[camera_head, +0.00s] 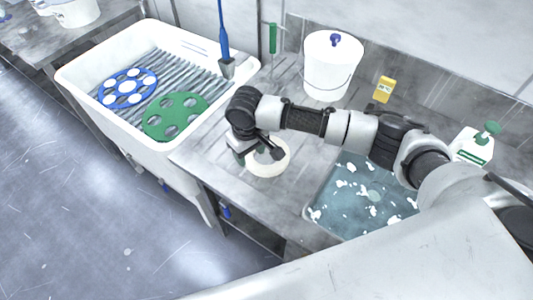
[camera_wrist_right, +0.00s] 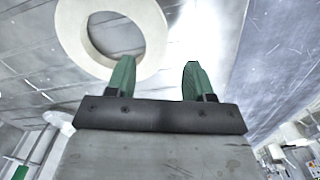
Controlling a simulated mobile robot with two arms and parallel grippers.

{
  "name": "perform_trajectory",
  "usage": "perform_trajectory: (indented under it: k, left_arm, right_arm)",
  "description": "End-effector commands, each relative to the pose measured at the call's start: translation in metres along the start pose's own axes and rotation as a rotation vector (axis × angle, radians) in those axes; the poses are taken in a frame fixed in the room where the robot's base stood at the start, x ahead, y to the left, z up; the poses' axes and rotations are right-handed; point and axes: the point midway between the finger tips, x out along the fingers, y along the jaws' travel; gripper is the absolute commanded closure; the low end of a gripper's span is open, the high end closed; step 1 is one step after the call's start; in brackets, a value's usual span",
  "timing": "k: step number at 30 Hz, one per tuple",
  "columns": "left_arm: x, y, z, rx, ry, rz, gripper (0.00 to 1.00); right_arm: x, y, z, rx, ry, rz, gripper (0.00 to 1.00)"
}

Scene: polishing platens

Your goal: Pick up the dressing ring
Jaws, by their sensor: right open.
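The dressing ring is a white ring (camera_head: 268,171) lying flat on the grey worktop, partly covered by my right gripper in the head view. In the right wrist view the ring (camera_wrist_right: 72,36) fills the upper left, with its round hole showing. My right gripper (camera_wrist_right: 157,66) is open with nothing held. Its left green finger overlaps the ring's wall near the hole, and its right finger is outside the ring's outer edge. In the head view the right gripper (camera_head: 250,149) is at the ring's left side. Contact cannot be told. My left gripper is not in view.
A white tub (camera_head: 72,80) with a blue disc (camera_head: 128,88) and a green disc (camera_head: 175,117) stands left. A sink (camera_head: 330,205) with bluish water lies right of the ring. A white bucket (camera_head: 328,72), a yellow container (camera_head: 384,89) and a white bottle (camera_head: 470,148) stand behind.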

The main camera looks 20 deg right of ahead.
Motion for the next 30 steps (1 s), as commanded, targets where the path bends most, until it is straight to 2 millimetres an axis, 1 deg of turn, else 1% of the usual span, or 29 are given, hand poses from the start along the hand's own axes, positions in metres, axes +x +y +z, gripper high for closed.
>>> perform_trajectory:
  k: [5,6,9,12,18,28,29,30]
  left_arm:
    - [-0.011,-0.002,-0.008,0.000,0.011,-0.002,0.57]
    - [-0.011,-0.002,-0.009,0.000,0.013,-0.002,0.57]
    - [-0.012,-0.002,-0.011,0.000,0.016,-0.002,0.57]
    - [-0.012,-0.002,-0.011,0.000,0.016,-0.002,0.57]
    - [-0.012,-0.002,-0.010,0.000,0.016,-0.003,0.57]
    - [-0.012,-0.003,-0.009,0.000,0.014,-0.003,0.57]
    - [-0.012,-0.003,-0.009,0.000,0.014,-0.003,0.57]
    - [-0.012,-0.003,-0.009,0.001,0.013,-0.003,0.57]
  right_arm:
    - [0.024,0.007,0.002,0.001,-0.004,0.002,0.47]
    - [0.031,0.006,0.002,0.000,-0.003,0.000,0.47]
    - [0.042,0.006,0.002,-0.001,-0.001,-0.001,0.47]
    - [0.048,0.006,0.002,-0.001,-0.001,0.000,0.47]
    - [0.048,0.006,0.002,-0.002,0.000,0.000,0.47]
    - [0.048,0.006,0.002,-0.001,0.000,-0.001,0.98]
    - [0.048,0.006,0.002,-0.001,0.000,-0.001,1.00]
    - [0.048,0.006,0.002,-0.001,0.000,-0.001,1.00]
